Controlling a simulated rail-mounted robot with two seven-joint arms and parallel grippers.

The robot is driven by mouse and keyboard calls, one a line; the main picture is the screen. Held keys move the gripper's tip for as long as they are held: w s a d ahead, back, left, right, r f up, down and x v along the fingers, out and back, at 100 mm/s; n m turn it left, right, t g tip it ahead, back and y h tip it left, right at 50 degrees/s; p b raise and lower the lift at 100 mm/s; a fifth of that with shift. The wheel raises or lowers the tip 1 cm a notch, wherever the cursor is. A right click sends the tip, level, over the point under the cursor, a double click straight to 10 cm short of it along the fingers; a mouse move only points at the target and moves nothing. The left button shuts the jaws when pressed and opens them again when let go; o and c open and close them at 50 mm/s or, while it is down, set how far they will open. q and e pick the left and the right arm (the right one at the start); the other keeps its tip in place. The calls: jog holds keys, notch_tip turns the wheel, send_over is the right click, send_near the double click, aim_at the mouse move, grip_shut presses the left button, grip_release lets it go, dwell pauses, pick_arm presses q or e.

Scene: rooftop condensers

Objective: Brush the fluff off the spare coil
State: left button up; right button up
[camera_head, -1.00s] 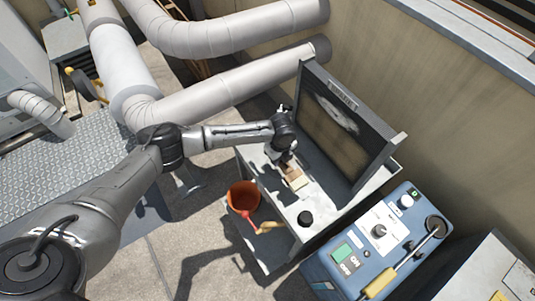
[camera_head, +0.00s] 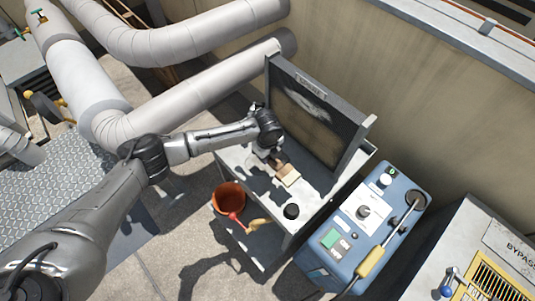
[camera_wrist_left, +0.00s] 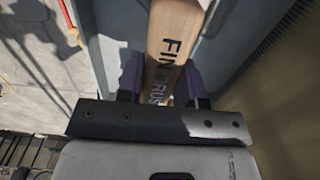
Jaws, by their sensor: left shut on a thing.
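The spare coil (camera_head: 308,134) stands upright in a dark frame at the back of a grey bench, in the head view. A pale patch of fluff (camera_head: 310,97) lies on its upper face, under the label. My left gripper (camera_head: 277,160) is low in front of the coil, over the bench. It is shut on the wooden fin brush (camera_head: 289,175). In the left wrist view the brush (camera_wrist_left: 172,45) sits between the purple fingers, its lettering partly hidden. I cannot tell whether the bristles touch anything. My right gripper is out of view.
The grey bench (camera_head: 318,197) bears a small black round thing (camera_head: 291,211). An orange bucket (camera_head: 229,197) and a red-and-yellow tool (camera_head: 240,222) are at its left. A blue machine (camera_head: 345,247) stands to the right. Large pipes (camera_head: 190,93) run behind my arm.

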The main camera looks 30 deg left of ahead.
pick_arm(q)
jog(key=shift+n, duration=0.3)
jog(key=a+r+p, duration=0.1)
jog(key=r+p, duration=0.2)
jog(key=r, duration=0.1)
jog(key=a+r+p, duration=0.1)
jog(key=r+p, duration=0.2)
jog(key=p, duration=0.1)
jog(key=a+r+p, duration=0.2)
jog(key=r+p, duration=0.2)
jog(key=shift+w+r, duration=0.15)
jog(key=shift+r, duration=0.2)
jog(key=shift+c, duration=0.2)
jog(key=w+n+b, duration=0.1)
jog(key=n, duration=0.5)
jog(key=w+r+n+b, duration=0.1)
jog(key=n, duration=0.6)
jog(key=w+r+n+b, duration=0.1)
jog(key=n, duration=0.5)
jog(key=shift+w+a+r+n, duration=0.25)
jog(key=shift+w+n, duration=0.05)
jog(key=shift+n, duration=0.1)
jog(key=shift+w, duration=0.2)
